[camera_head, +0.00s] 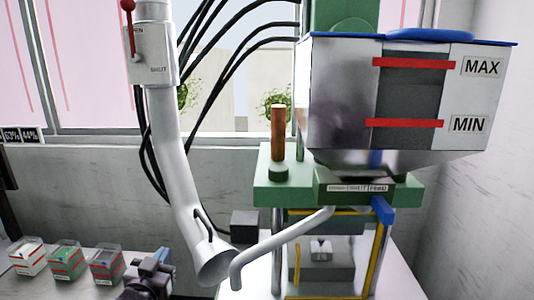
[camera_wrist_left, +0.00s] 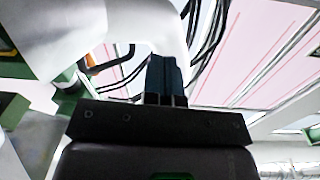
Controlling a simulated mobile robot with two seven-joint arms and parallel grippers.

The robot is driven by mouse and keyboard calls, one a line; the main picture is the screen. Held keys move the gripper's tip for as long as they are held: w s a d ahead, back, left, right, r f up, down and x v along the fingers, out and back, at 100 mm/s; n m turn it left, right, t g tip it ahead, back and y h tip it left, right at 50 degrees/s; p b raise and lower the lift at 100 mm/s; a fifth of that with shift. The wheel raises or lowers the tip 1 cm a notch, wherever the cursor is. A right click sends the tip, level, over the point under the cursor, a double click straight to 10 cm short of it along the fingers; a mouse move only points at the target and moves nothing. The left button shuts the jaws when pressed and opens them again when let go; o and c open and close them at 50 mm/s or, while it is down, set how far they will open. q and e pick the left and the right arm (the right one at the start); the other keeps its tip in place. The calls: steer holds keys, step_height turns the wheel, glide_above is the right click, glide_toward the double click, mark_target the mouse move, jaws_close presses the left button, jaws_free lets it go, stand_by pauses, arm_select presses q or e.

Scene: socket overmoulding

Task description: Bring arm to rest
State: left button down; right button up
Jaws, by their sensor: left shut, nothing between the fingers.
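My left gripper (camera_head: 158,266) is at the bottom of the head view, left of the white pipe's open lower end and right of the small bins. Its fingers are shut with nothing between them. In the left wrist view the closed dark fingers (camera_wrist_left: 167,78) point up toward a large white curved surface, probably the pipe. I cannot tell how wide the gap between them is. My right gripper is not in view.
The white pipe (camera_head: 175,150) hangs beside a green machine (camera_head: 265,185) with a hopper (camera_head: 340,110) marked MAX and MIN. A bent white tube (camera_head: 285,243) slopes down from the machine. Several small bins (camera_head: 107,262) stand at the lower left. Black cables hang behind.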

arm_select(q)
steer(key=s+a+f+n+g+y, duration=0.1)
steer(key=s+a+f+g, duration=0.2)
steer(key=s+f, duration=2.1)
steer(key=s+g, duration=0.3)
steer(key=shift+s+a+f+n+g+y, duration=0.2)
steer(key=shift+s+f+n+g+y, duration=0.1)
steer(key=shift+f+g+y, duration=0.1)
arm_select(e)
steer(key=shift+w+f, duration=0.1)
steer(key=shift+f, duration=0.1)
arm_select(q)
steer(key=shift+a+r, duration=0.1)
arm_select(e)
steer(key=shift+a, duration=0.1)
